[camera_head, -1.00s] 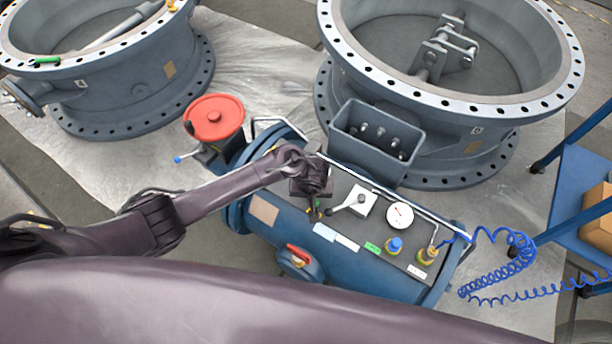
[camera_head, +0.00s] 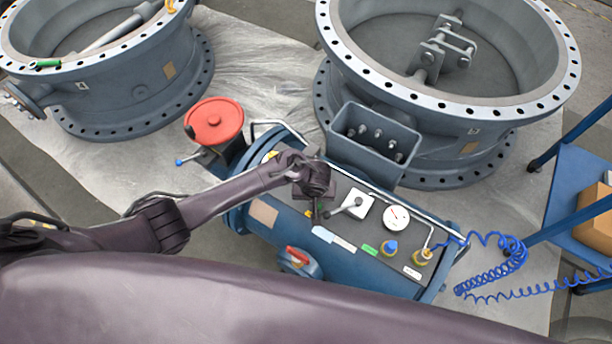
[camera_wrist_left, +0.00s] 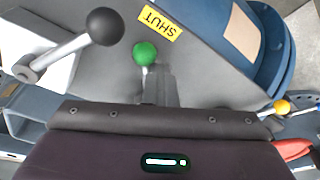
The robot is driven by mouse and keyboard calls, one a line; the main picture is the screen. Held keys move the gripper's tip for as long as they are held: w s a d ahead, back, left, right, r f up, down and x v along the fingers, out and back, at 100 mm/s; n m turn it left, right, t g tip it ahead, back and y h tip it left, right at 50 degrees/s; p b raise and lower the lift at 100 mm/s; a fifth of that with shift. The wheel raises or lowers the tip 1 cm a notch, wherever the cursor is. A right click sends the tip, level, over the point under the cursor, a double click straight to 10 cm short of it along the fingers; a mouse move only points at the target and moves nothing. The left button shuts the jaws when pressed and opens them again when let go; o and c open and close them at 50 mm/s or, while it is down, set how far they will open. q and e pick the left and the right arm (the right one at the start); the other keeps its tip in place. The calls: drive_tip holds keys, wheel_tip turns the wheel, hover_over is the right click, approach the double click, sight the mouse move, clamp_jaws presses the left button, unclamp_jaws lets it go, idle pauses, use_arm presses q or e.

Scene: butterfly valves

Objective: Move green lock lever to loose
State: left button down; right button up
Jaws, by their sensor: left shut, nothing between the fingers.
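The green lock lever shows in the left wrist view as a round green knob (camera_wrist_left: 146,54) on a short pale stem. The SHUT label (camera_wrist_left: 159,23) lies beside it, above and to the right. My left gripper (camera_wrist_left: 158,84) is shut and empty, its fingers right beside the lever's stem, just below the knob. I cannot tell whether they touch. In the head view my left gripper (camera_head: 318,212) is low over the panel of the blue cylinder (camera_head: 290,222) and mostly hides the lever. My right gripper is not in view.
A black-knobbed lever (camera_wrist_left: 103,27) on a white plate stands close to the left gripper. A gauge (camera_head: 396,218), a blue knob (camera_head: 389,247) and a red-handled valve (camera_head: 297,256) are also on the cylinder. A red handwheel (camera_head: 214,121) and large valve bodies (camera_head: 447,105) stand behind.

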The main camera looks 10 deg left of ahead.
use_arm(q)
drive_tip(key=r, duration=0.1)
drive_tip(key=d+r+p, duration=0.1)
drive_tip(key=r, duration=0.1)
drive_tip(key=shift+d+r+p, duration=0.1)
drive_tip(key=shift+d+p, duration=0.2)
drive_tip(key=shift+p, duration=0.05)
drive_tip(key=shift+a+r+p, duration=0.25)
drive_tip(key=shift+r+p, duration=0.2)
drive_tip(key=shift+p, duration=0.15)
drive_tip(key=shift+a+r+p, duration=0.2)
drive_tip(key=shift+r+p, duration=0.25)
drive_tip(key=shift+p, duration=0.1)
